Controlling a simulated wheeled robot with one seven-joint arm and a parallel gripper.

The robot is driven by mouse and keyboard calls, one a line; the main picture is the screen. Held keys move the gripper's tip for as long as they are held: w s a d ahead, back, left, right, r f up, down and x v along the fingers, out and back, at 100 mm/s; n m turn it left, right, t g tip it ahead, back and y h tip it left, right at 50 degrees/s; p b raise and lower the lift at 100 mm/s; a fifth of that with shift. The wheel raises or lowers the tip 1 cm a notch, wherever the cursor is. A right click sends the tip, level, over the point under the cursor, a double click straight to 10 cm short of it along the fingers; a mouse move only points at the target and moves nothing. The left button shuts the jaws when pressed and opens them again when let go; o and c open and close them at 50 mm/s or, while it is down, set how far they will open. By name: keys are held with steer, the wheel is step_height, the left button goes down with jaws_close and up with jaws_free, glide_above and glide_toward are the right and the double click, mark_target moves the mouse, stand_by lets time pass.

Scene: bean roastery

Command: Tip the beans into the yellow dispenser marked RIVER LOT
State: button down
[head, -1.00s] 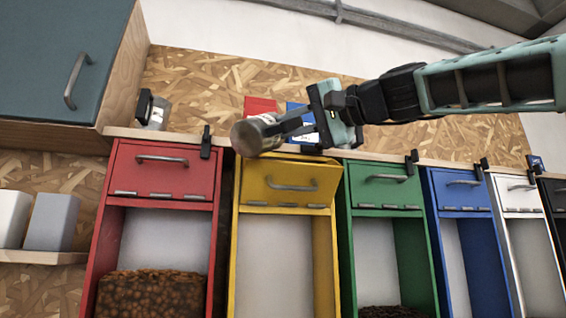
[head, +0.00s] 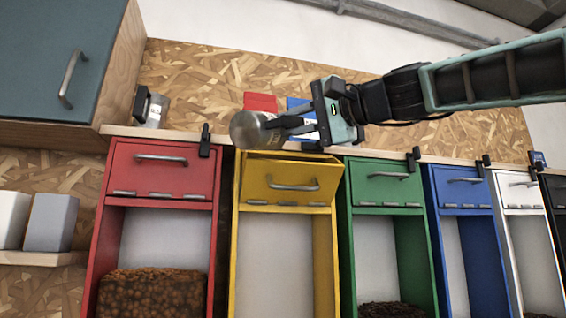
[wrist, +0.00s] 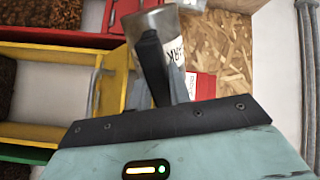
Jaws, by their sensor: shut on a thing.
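The yellow dispenser (head: 235,250) stands between the red and green ones. Its flap (head: 290,183) leans outward at the top, and its window shows a pale, empty inside. No RIVER LOT lettering is legible. My gripper (head: 276,129) is shut on a greyish-brown cylindrical container (head: 249,131), which lies on its side just above the yellow dispenser's top, its round end toward the head camera. The container (wrist: 150,22) also shows in the wrist view, with a white label partly hidden by a finger. I cannot see whether beans are inside it.
The red dispenser (head: 162,172) on the left holds dark beans; the green (head: 388,185), blue (head: 464,188) and white ones stand on the right. Red (head: 260,102) and blue cards stand behind on the ledge. A teal cabinet (head: 50,60) hangs upper left.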

mark_target(303, 118)
steer(key=shift+w+d+r+m+p, duration=0.2)
steer(key=shift+w+m+p, duration=0.15)
steer(key=shift+m+p, duration=0.25)
steer(key=shift+w+d+r+m+p, duration=0.1)
steer(key=shift+w+d+m+p, duration=0.1)
steer(key=shift+w+m+p, duration=0.3)
stand_by(0.3)
steer(key=shift+w+d+r+m+p, duration=0.15)
steer(key=shift+r+m+p, duration=0.15)
steer(key=shift+m+p, duration=0.45)
steer(key=shift+w+d+r+m+p, duration=0.1)
steer(key=shift+r+m+p, duration=0.15)
steer(key=shift+m+p, duration=0.5)
stand_by(1.2)
steer(key=shift+w+d+r+m+p, duration=0.1)
steer(key=shift+w+r+m+p, duration=0.15)
steer(key=shift+m, duration=0.4)
steer(key=shift+w+d+m+p, duration=0.15)
steer(key=shift+m+p, duration=0.15)
steer(key=shift+m, duration=0.3)
steer(key=shift+w+d+r+m+p, duration=0.15)
steer(key=shift+m+p, duration=0.15)
steer(key=shift+m, duration=0.35)
stand_by(2.0)
